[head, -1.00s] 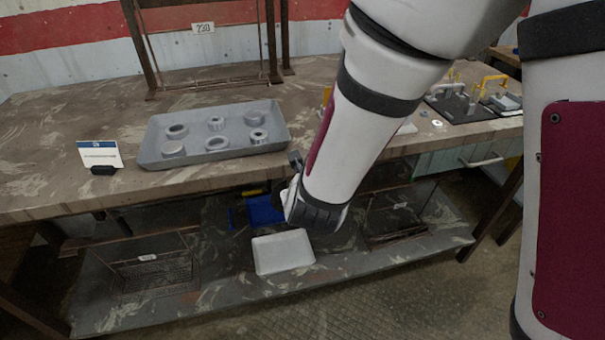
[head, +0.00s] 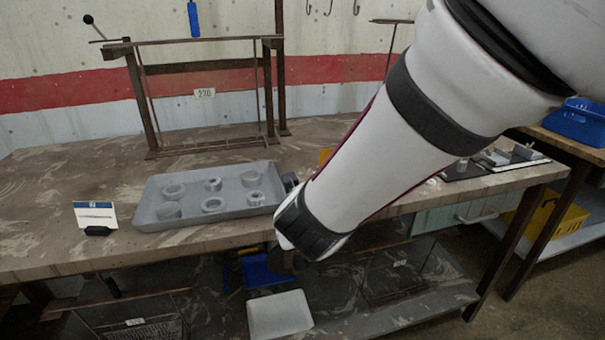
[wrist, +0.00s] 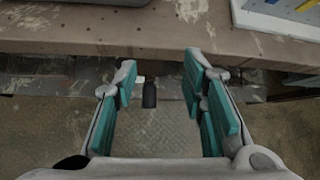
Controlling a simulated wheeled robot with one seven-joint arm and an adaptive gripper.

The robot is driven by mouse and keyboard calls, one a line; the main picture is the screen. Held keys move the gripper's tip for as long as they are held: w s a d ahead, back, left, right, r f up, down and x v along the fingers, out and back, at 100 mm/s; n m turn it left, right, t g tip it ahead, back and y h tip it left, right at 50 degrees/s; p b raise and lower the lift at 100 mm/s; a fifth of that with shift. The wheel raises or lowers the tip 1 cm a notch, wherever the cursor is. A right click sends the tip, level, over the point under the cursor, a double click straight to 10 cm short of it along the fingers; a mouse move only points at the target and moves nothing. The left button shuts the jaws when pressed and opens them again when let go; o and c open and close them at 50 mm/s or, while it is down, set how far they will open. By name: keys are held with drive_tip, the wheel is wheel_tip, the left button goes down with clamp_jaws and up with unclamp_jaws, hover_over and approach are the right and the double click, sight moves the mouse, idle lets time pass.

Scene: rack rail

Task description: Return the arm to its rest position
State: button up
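My gripper (wrist: 163,95) shows in the wrist view with its two teal-padded fingers spread apart and nothing between them. Beyond the fingers are the front edge of the workbench (wrist: 150,35) and the floor below. In the head view my arm reaches down from the upper right, and its wrist end is in front of the bench edge, right of the grey tray. The fingers are hidden there behind the wrist.
A grey tray (head: 228,209) with several metal rings stands on the workbench (head: 40,215), beside a small sign card (head: 95,215). A rack frame (head: 205,145) stands behind. Below are a white tray (head: 280,315) and a blue bin (head: 262,272) on the lower shelf.

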drive_tip(key=d+r+m+h, duration=0.2)
drive_tip(key=d+r+m, duration=0.2)
drive_tip(key=d+m, duration=0.25)
drive_tip(key=d+r+m+h, duration=0.2)
drive_tip(key=d+r+m, duration=0.25)
drive_tip(key=d, duration=0.35)
drive_tip(key=s+d+r+m+g+h, duration=0.1)
drive_tip(key=s+d+m+g+h, duration=0.25)
drive_tip(key=s+d+m, duration=1.1)
drive_tip(key=s+a+f+m+g+y, duration=0.1)
drive_tip(key=s+a+m+g+y, duration=0.2)
drive_tip(key=s+m, duration=0.45)
drive_tip(key=s+a+m+g+y, duration=0.1)
drive_tip(key=s+a+m+y, duration=0.3)
drive_tip(key=s+a+m, duration=0.3)
wheel_tip(320, 180, up, 18)
drive_tip(key=d+t+p, duration=0.1)
drive_tip(key=t+p, duration=0.1)
drive_tip(key=p, duration=1.4)
drive_tip(key=shift+s+d+f+t, duration=0.15)
drive_tip(key=shift+s+d+t, duration=0.1)
drive_tip(key=shift+s+t, duration=0.1)
drive_tip(key=shift+o, duration=0.3)
drive_tip(key=shift+h, duration=0.25)
